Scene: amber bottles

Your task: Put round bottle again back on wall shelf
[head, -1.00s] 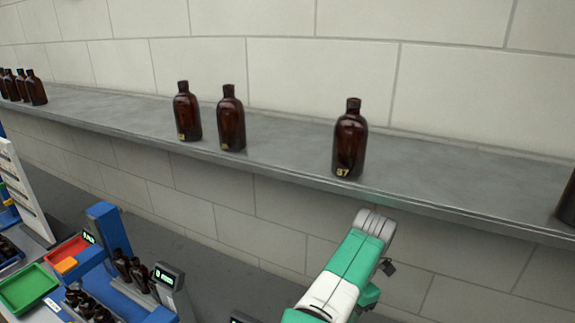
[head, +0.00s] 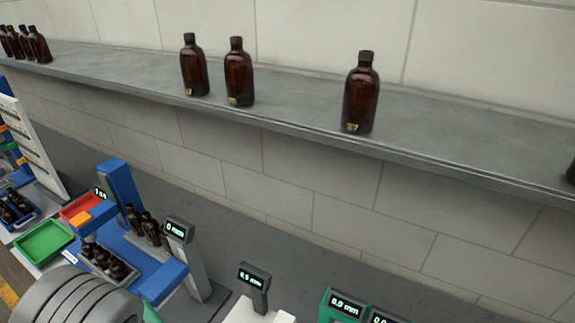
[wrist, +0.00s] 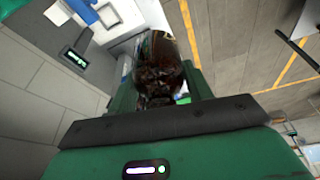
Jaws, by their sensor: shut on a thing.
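In the wrist view my gripper (wrist: 160,88) is shut on a dark amber round bottle (wrist: 158,62), seen close up between the green fingers. The bottle's full outline and label are hard to make out there. The head view does not show my gripper or the held bottle. The grey wall shelf (head: 460,125) runs across the head view along a pale block wall. A single amber bottle (head: 360,95) with a yellow label stands upright on it, right of the middle. Two more bottles, one at the left (head: 194,67) and one beside it (head: 238,74), stand close together.
Several bottles (head: 38,45) stand at the shelf's far left, and a dark edge of another at the far right. Bare shelf lies between the groups. Below are a blue station (head: 122,190), a green tray (head: 44,242), a red tray (head: 80,207) and small displays (head: 255,278).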

